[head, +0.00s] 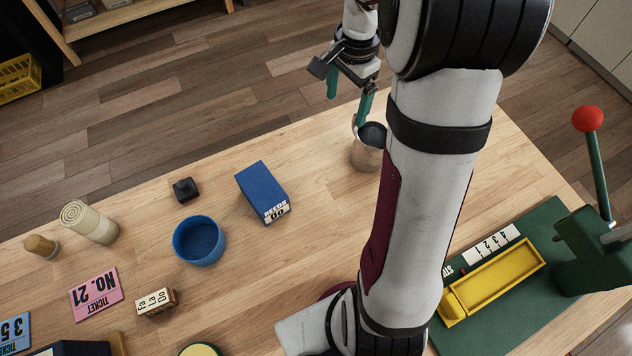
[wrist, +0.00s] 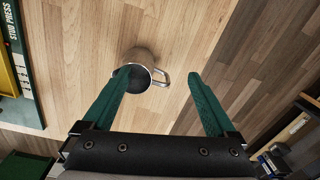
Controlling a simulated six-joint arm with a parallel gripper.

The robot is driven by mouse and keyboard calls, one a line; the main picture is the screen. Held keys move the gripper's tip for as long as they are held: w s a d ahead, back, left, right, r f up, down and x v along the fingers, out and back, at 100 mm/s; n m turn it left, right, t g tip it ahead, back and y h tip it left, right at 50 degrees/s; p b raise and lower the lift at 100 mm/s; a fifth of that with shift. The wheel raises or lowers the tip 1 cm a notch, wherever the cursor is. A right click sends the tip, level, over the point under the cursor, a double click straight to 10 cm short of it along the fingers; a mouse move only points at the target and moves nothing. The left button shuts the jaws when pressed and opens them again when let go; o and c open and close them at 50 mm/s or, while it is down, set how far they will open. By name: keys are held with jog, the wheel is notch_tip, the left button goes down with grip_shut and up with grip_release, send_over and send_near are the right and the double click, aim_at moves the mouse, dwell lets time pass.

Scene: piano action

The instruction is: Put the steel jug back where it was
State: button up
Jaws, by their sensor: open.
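The steel jug (head: 367,152) stands upright on the wooden table near its far edge, partly hidden behind my arm in the head view. In the wrist view the jug (wrist: 137,62) shows its round rim, with its handle pointing right. My gripper (head: 349,103) is above and beside the jug, with green fingers spread apart. In the wrist view the left finger of my gripper (wrist: 162,76) overlaps the jug's rim, and the handle lies between the two fingers. Nothing is held. I cannot tell whether a finger touches the jug.
A blue box (head: 262,190), a blue bowl (head: 199,241) and a black block (head: 185,189) stand left of the jug. A green mat (head: 505,310) with a yellow tray (head: 492,282) and a red-knobbed press (head: 590,235) is at right. Bare table lies between the blue box and jug.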

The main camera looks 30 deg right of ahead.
jog(key=s+a+r+n, duration=0.5)
jog(key=s+a, duration=0.5)
jog(key=a, duration=0.3)
jog(key=s+a+n+y, duration=0.1)
jog(key=s+a+n, duration=0.3)
jog(key=s, duration=0.8)
jog(key=shift+s+a+f+n+g+y, duration=0.15)
jog(key=shift+a+f+n+g+y, duration=0.2)
jog(key=shift+a, duration=0.6)
